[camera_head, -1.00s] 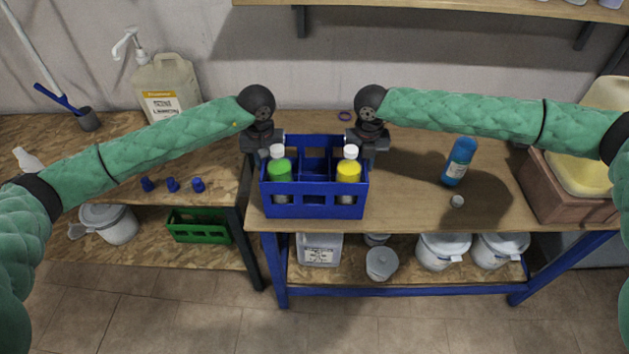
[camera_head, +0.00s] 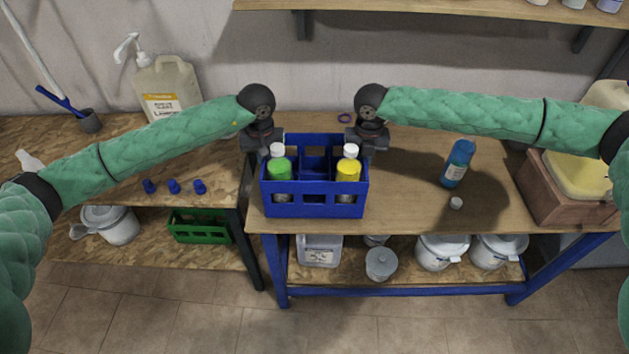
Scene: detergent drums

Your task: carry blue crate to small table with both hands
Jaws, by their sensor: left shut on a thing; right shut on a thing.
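The blue crate (camera_head: 314,203) is upright over the left part of the blue-legged wooden table (camera_head: 420,205). I cannot tell whether it rests on the top or hangs just above it. It holds a green bottle (camera_head: 279,170) and a yellow bottle (camera_head: 348,171), both with white caps. My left gripper (camera_head: 270,146) is shut on the crate's left side near the back. My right gripper (camera_head: 357,144) is shut on its right side near the back. The fingertips are partly hidden by the crate and bottles. No separate small table can be told with certainty.
A blue bottle (camera_head: 457,163) and a white cap (camera_head: 456,202) are right of the crate. A brown box (camera_head: 555,190) stands at the right end. The left bench (camera_head: 200,165) bears a large pump jug (camera_head: 166,88) and blue caps (camera_head: 173,186). A green crate (camera_head: 190,230) sits below.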

